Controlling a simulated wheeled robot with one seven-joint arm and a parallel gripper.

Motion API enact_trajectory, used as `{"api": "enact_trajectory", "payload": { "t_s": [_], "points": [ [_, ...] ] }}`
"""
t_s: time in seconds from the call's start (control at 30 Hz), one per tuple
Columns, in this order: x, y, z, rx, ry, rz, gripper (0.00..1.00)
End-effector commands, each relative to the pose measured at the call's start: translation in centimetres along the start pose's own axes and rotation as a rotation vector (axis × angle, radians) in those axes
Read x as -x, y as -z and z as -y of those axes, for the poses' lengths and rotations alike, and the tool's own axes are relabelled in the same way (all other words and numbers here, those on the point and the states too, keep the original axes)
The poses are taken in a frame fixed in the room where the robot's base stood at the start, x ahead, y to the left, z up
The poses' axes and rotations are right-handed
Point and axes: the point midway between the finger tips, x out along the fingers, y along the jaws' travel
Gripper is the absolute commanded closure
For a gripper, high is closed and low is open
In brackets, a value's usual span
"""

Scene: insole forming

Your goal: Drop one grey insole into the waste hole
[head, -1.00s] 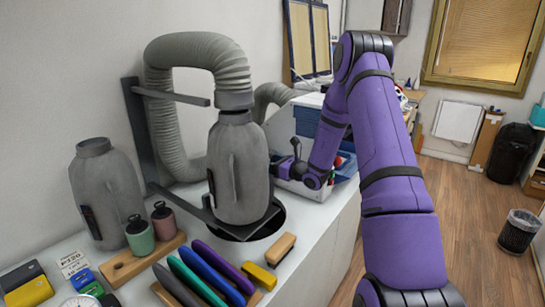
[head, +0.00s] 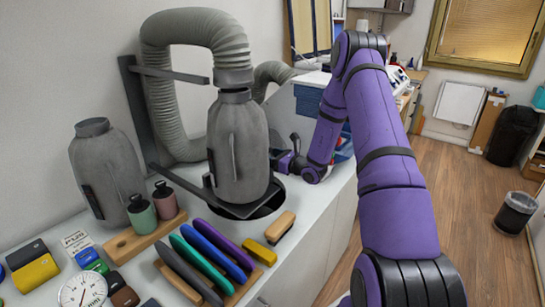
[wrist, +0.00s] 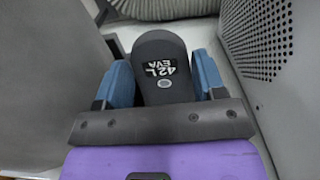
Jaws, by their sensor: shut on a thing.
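My gripper (wrist: 163,80) shows in the wrist view, with its blue fingers on both sides of a dark grey insole (wrist: 165,52) marked "42 L EVA". The fingers are shut on it. In the head view my gripper (head: 284,160) is just behind and right of the grey bottle-shaped vessel, and the insole is hidden there. A dark round opening (head: 268,203) in the counter top lies under and beside that vessel. It may be the waste hole; no label on it can be read.
The grey vessel (head: 238,150) stands on a bracket below a ribbed hose (head: 195,28), close to my gripper. A second vessel (head: 108,175) stands left. Several coloured long pieces (head: 205,250) lie on a wooden rack in front. A blue box (head: 310,100) stands behind.

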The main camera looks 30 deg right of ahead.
Motion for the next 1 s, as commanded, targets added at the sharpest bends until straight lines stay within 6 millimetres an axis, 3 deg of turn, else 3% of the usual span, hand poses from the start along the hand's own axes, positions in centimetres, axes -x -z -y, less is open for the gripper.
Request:
{"api": "enact_trajectory", "payload": {
  "t_s": [0.03,0.07,0.2,0.57,1.0],
  "points": [
    [0.0,0.0,0.0,0.0,0.0,0.0,0.59],
    [0.0,0.0,0.0,0.0,0.0,0.0,0.34],
    [0.0,0.0,0.0,0.0,0.0,0.0,0.07],
    [0.6,0.0,0.0,-0.001,0.001,-0.001,0.07],
    [8.1,0.0,0.1,-0.002,0.003,-0.002,0.07]
  ]
}}
